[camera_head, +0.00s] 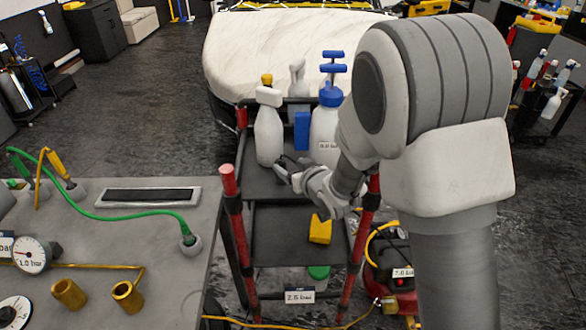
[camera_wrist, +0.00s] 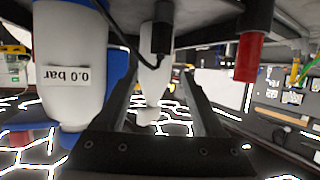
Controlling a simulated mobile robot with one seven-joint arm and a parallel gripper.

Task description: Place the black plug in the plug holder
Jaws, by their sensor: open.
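My gripper (camera_head: 284,168) is over the cart's upper shelf, beside the white spray bottle at left. In the wrist view its two fingers (camera_wrist: 161,72) stand apart. A dark cylinder (camera_wrist: 162,38) with a thin black cable shows at the top, in line with the gap between the fingers; it may be the black plug, and I cannot tell whether it touches them. I cannot make out a black plug in the head view. On the grey bench, a green cable ends in a round grey socket (camera_head: 191,243). Two open brass cups (camera_head: 127,296) stand nearby. Which is the plug holder is unclear.
The cart has red posts (camera_head: 232,190). Its upper shelf holds a white spray bottle (camera_head: 268,130), a blue box (camera_head: 302,130) and a blue-topped sprayer (camera_head: 326,120). A yellow block (camera_head: 320,229) lies lower. A covered car hood (camera_head: 290,50) is behind.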

